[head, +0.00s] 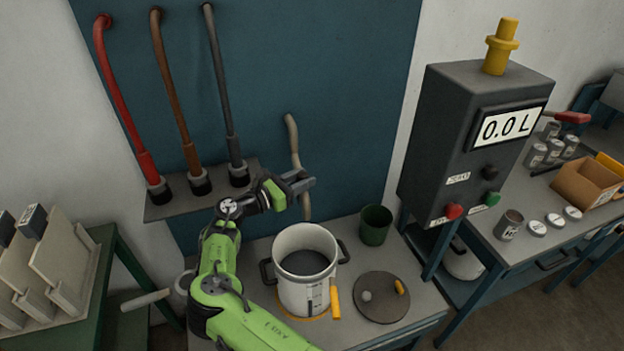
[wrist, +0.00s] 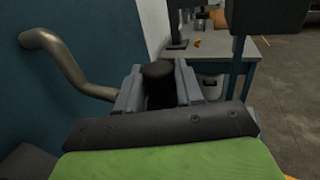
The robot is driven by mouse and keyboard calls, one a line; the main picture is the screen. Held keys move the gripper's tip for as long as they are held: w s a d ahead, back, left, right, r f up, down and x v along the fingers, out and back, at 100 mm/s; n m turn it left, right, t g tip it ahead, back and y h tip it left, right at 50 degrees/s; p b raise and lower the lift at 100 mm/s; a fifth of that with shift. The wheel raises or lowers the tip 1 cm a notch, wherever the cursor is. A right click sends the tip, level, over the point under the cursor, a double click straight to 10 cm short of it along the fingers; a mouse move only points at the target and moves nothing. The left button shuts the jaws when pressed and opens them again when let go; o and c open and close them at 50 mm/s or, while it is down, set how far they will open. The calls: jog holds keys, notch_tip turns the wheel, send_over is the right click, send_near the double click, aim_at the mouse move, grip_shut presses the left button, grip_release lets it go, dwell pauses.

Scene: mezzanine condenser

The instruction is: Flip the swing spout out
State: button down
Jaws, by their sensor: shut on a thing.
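The swing spout (head: 293,140) is a beige bent pipe against the blue wall panel, above and behind the white pot. In the wrist view the spout (wrist: 67,68) runs from upper left down to the left side of my jaws. My gripper (head: 308,183) is in front of the spout's middle in the head view. In the wrist view my gripper (wrist: 158,85) is shut on a dark round-ended piece (wrist: 158,69), which looks like the spout's grip. The join between this piece and the pipe is hidden by the jaw.
The white pot (head: 303,284) stands on the bench below my gripper. A green cup (head: 375,225) and a round lid (head: 382,298) are right of it. A grey control box (head: 450,140) reading 0.0 L stands further right. Red, brown and grey hoses hang left.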

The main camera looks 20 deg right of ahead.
jog(key=shift+w+a, duration=0.1)
jog(key=shift+a, duration=0.05)
jog(key=shift+r, duration=0.1)
jog(key=c, duration=1.2)
grip_release()
jog(key=o, duration=0.4)
jog(key=shift+w, duration=0.1)
jog(key=b+v, duration=0.1)
jog(key=v, duration=1.4)
jog(key=shift+a, duration=0.3)
